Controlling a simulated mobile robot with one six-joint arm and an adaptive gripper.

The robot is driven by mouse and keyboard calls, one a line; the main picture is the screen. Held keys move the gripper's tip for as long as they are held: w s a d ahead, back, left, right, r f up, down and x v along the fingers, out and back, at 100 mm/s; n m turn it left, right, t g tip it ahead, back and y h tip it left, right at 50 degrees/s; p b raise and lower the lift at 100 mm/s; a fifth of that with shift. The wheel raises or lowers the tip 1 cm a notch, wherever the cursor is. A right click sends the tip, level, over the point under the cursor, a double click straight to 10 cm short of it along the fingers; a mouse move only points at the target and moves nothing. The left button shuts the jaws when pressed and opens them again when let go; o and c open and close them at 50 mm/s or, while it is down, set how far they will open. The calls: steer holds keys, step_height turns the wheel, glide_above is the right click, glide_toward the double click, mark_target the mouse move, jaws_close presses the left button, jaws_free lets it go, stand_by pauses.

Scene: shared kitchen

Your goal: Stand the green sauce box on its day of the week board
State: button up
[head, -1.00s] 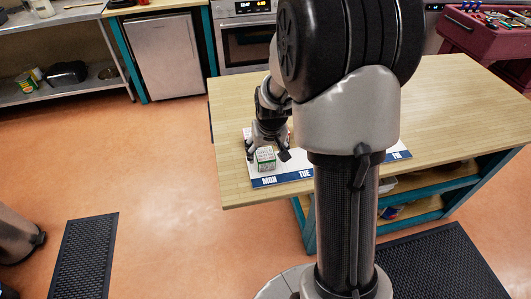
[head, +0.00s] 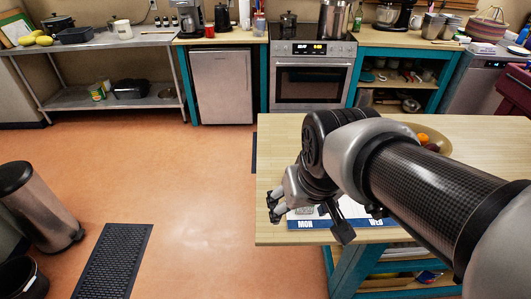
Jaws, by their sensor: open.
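The white weekday board (head: 330,224) with blue labels lies on the wooden island near its front edge. The MON label shows at its left end; my arm covers much of the rest. My gripper (head: 307,218) is open, low over the MON end, with its fingers spread to either side. A small pale, greyish patch between the fingers, just above the MON label, looks like the sauce box (head: 305,210). Most of it is hidden by my gripper, so I cannot tell its pose or whether the fingers touch it.
The wooden island top (head: 285,145) is clear behind my gripper. A fruit bowl (head: 437,140) stands on it, partly behind my arm. A trash bin (head: 38,205) and a black floor mat (head: 113,262) are on the left. The orange floor between is free.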

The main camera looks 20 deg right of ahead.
steer(key=s+a+r+n, duration=0.1)
steer(key=s+a, duration=0.2)
steer(key=s, duration=0.5)
steer(key=shift+s, duration=0.3)
